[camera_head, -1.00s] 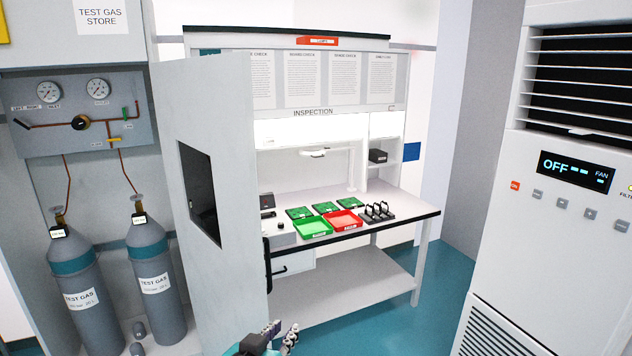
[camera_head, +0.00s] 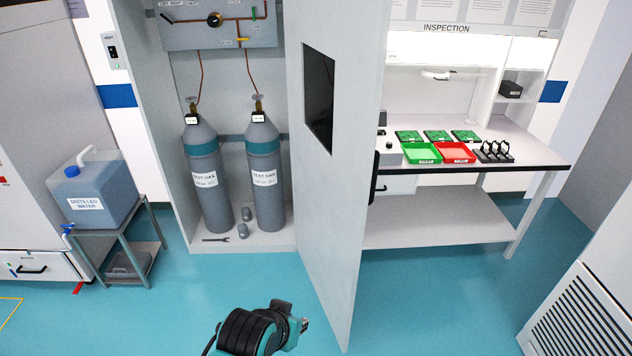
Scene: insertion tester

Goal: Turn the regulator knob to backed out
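The regulator panel (camera_head: 262,32) is at the top of the camera_head view, inside the open gas cabinet, its upper part cut off by the picture edge. A round black knob (camera_head: 214,20) sits on the copper pipe across it. The panel's gauges are out of view. Part of an arm of mine, black and teal, shows at the bottom centre, seemingly my left, with the end of its gripper (camera_head: 302,325) turned right. It is low and far from the knob. Its fingers are too unclear to judge. My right gripper is not in view.
Two grey gas cylinders (camera_head: 207,178) (camera_head: 263,175) stand under the panel. The open cabinet door (camera_head: 340,220) juts forward on their right. A water container (camera_head: 92,190) on a stand (camera_head: 123,240) is at left, an inspection bench (camera_head: 535,165) at right. The floor before the cabinet is clear.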

